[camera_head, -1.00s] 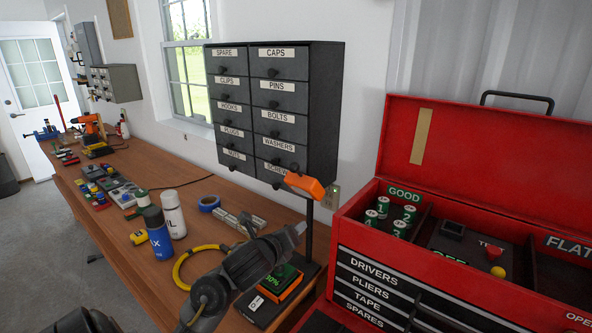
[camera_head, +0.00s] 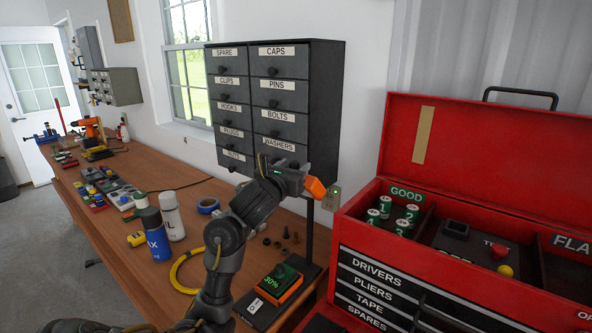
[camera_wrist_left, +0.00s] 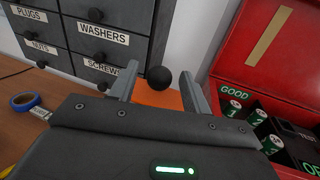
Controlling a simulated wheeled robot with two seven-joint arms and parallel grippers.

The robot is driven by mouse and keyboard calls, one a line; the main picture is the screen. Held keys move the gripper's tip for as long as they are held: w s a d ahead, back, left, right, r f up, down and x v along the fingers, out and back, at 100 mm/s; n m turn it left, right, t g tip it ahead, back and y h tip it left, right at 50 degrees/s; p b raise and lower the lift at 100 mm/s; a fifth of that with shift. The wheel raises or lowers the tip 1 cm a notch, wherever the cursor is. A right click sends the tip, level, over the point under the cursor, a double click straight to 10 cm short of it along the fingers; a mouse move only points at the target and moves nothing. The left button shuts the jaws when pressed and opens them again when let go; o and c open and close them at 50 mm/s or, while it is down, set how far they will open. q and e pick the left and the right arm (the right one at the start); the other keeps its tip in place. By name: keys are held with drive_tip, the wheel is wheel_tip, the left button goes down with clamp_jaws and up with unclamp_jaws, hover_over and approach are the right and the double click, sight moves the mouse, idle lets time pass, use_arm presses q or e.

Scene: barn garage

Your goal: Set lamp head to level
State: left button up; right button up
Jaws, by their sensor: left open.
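The lamp has an orange head (camera_head: 316,188) on a thin black post (camera_head: 309,232) at the bench's right end. Its near end tips down to the right in the head view; the rest is hidden by my gripper. My left gripper (camera_head: 299,180) is open at the head, coming from the left. In the left wrist view, the orange head (camera_wrist_left: 160,98) lies between the two spread fingers, with a round black knob (camera_wrist_left: 158,77) just beyond it. I cannot tell whether the fingers touch the head. A box with a green 30% display (camera_head: 273,282) sits by the lamp foot.
A black drawer cabinet (camera_head: 328,110) hangs close behind the lamp. A red toolbox (camera_head: 362,235) stands just right of it.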

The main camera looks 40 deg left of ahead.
use_arm(q)
drive_tip(key=shift+x, duration=1.6)
